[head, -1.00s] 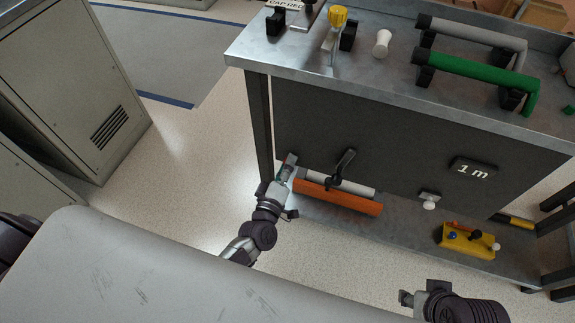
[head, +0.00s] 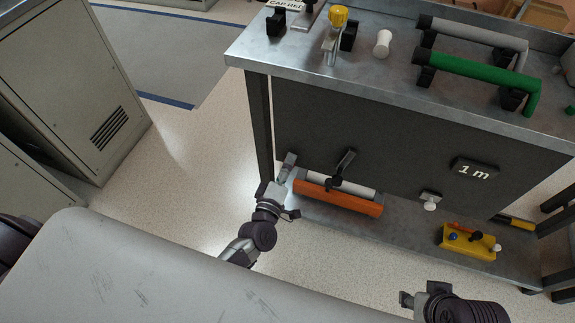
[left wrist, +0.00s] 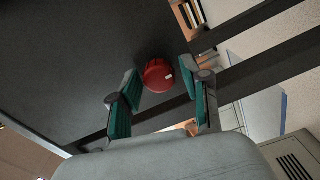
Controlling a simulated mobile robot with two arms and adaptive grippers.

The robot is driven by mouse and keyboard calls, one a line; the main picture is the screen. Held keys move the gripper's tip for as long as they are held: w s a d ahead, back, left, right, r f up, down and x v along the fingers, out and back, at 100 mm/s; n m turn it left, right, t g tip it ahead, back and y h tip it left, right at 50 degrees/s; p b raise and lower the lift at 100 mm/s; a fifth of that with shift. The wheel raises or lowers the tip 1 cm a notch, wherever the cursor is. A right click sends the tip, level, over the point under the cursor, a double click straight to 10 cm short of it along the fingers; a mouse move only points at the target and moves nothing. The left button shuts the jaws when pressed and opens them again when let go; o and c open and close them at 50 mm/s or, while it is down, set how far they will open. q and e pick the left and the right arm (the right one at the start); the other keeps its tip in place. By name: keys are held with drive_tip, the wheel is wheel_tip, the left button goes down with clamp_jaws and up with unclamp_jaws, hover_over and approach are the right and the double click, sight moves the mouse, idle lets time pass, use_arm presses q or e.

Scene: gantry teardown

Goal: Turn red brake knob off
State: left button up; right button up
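The red brake knob (left wrist: 156,77) shows in the left wrist view, round, on a dark panel, with a small white mark on its right side. My left gripper (left wrist: 161,69) is open, with one teal-padded finger on each side of the knob in that view. I cannot tell whether either finger touches it. In the head view my left gripper (head: 288,166) is low in front of the dark panel (head: 400,150), near its left leg, and the knob cannot be made out there. My right gripper (head: 407,300) is at the bottom right, away from the bench; its opening is unclear.
An orange bar (head: 338,198) and a black-clamped grey tube lie on the lower shelf just right of my left gripper. A yellow block (head: 466,242) sits further right. A green handle (head: 470,70) is on the bench top. Clear floor lies left of the bench.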

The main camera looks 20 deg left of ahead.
use_arm(q)
drive_tip(key=shift+o, duration=0.2)
drive_tip(key=shift+s, duration=0.1)
drive_tip(key=s, duration=1.1)
drive_tip(key=shift+s+a, duration=0.2)
drive_tip(key=shift+s, duration=0.2)
drive_tip(key=shift+d, duration=0.1)
